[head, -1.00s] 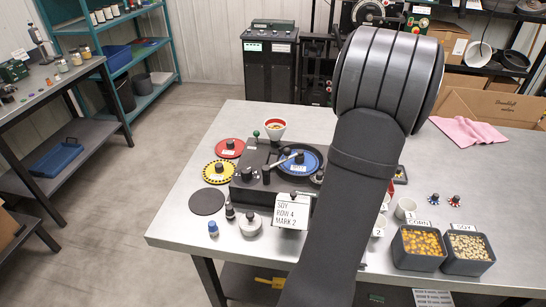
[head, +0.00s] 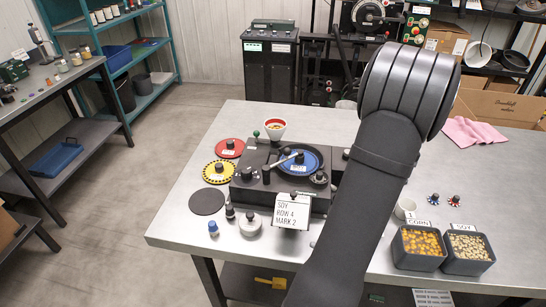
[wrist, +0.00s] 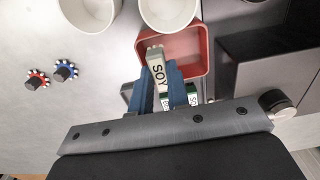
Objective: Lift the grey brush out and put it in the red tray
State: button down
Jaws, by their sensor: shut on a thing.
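In the wrist view, my gripper (wrist: 163,82) has its blue fingers closed on a light grey piece marked SOY, which looks like the grey brush (wrist: 157,66). Its far end shows small pale nubs and overlaps the near left part of the red tray (wrist: 203,52) in the picture. I cannot tell its height above the tray. A green-and-white labelled thing (wrist: 193,98) shows partly beside the fingers. In the head view my arm hides the gripper, the brush and the tray.
Two white cups (wrist: 90,12) border the tray's left and far side. A dark block (wrist: 265,60) stands to its right. In the head view, the seed meter (head: 258,190) is left of my arm, and corn (head: 418,262) and soy bins (head: 467,268) are right.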

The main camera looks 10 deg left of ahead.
jog(key=c, duration=1.3)
grip_release()
notch_tip(320, 180, up, 17)
jog(key=shift+r, duration=0.15)
notch_tip(320, 180, down, 17)
jog(key=shift+f, duration=0.1)
jog(key=shift+r, duration=0.65)
